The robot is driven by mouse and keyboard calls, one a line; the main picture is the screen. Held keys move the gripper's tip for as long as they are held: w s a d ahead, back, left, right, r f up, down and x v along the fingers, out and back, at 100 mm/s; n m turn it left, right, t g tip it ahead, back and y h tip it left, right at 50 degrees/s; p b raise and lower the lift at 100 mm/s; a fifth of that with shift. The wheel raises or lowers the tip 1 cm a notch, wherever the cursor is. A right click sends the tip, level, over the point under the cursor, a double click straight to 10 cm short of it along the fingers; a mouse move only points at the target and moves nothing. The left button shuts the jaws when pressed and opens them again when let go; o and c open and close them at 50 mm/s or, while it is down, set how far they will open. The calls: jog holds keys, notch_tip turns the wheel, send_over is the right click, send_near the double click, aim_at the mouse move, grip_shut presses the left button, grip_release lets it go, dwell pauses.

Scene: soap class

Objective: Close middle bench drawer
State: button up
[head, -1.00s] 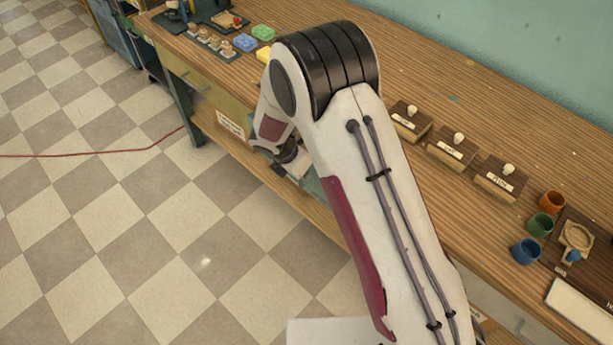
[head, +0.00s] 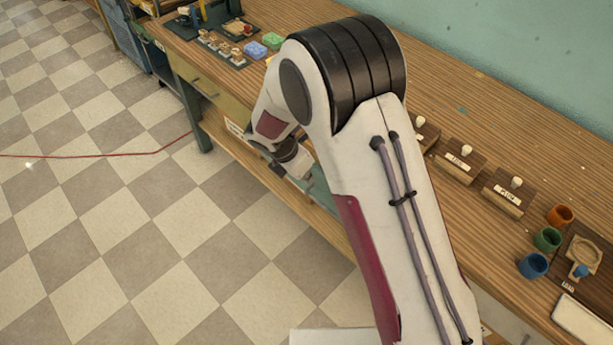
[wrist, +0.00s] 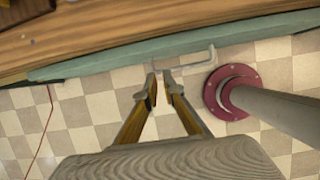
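The teal drawer front (wrist: 110,61) runs along below the bench edge in the wrist view, with a bent grey bar handle (wrist: 212,56) on it. Part of a teal front (head: 322,190) shows beside my wrist in the head view, just outside the bench edge. How far the drawer stands out is hard to tell. My gripper (wrist: 160,78) points at the drawer front near the left part of the handle. Its two fingers are close together with a narrow gap and nothing seen between them. Contact with the handle cannot be told. My arm hides much of the drawer in the head view.
The wooden bench (head: 330,205) has labelled blocks (head: 460,162), cups (head: 547,239) and soap bars (head: 271,41) on top. A yellowish drawer (head: 215,88) is further left. A red cord (head: 100,156) lies on the open checkered floor.

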jog(key=shift+o, duration=0.9)
jog(key=shift+a, duration=0.1)
jog(key=s+a+f+m+g+y, duration=0.1)
jog(key=s+a+f+g+y, duration=0.2)
jog(key=s+a+f, duration=1.1)
jog(key=a+f+m+t+y, duration=0.25)
jog(key=a+f+m, duration=0.35)
jog(key=a+f, duration=0.3)
jog(key=w+d+r+m+t+h, duration=0.2)
jog(key=w+d+m+t+h, duration=0.3)
jog(key=w+d+m+t, duration=0.4)
jog(key=s+d+r+m+h, duration=0.2)
jog(key=d+r+h, duration=0.6)
jog(key=d+r, duration=0.3)
jog(key=d, duration=0.2)
jog(key=shift+d+r+g, duration=0.15)
jog(key=shift+d+g, duration=0.15)
jog(key=shift+g, duration=0.05)
